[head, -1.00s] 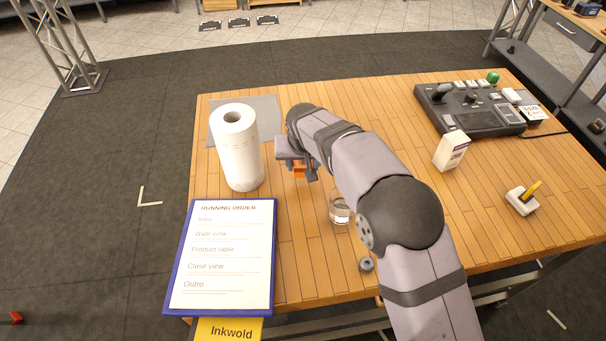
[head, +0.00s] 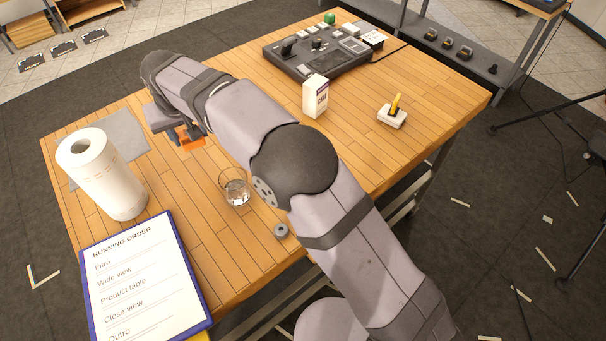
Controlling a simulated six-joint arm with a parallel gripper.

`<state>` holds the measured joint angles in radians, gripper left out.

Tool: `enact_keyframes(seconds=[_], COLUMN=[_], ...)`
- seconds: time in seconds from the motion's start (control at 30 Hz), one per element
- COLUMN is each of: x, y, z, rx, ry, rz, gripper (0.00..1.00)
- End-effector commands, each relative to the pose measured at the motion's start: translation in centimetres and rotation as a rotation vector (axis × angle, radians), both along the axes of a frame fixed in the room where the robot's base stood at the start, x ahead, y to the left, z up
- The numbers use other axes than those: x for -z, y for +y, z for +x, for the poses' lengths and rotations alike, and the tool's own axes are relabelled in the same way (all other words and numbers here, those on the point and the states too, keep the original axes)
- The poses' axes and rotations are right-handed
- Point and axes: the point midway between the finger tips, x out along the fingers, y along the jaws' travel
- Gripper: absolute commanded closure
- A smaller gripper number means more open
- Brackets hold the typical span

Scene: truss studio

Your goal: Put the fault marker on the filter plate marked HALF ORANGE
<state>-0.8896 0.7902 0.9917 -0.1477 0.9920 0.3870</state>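My gripper (head: 172,127) is over the left back part of the wooden table, right of the paper towel roll. An orange piece (head: 190,142), possibly the fault marker, shows at its fingers. The arm partly covers it, and I cannot tell whether the fingers grip it or only stand around it. Several dark plates lie on the floor at the far back left: a left one (head: 31,63), a middle one (head: 63,48) and a right one (head: 94,36). They carry pale labels too small to read, so I cannot tell if one is marked HALF ORANGE.
On the table (head: 225,265) stand a paper towel roll (head: 103,175), a glass (head: 235,190), a small grey ring (head: 281,231), a clipboard (head: 145,275), a white carton (head: 316,96), a control panel (head: 315,50) and a white block with a yellow stick (head: 392,115).

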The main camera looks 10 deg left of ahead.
Motion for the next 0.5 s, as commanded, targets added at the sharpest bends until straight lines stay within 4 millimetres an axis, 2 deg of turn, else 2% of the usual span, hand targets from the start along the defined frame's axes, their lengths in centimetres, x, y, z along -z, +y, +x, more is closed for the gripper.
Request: enact_keyframes(seconds=[0.03,0.23,0.37,0.5], x=[-0.9,-5.0,-7.0,-8.5], y=[-1.0,-5.4,-9.2,-13.8], z=[1.5,5.8,7.8,9.1], rx=[0.028,0.126,0.191,0.266], ry=[-0.004,-0.005,-0.003,-0.002], rz=[0.006,0.006,0.003,0.002], gripper=[0.79,0.79,0.79,0.79])
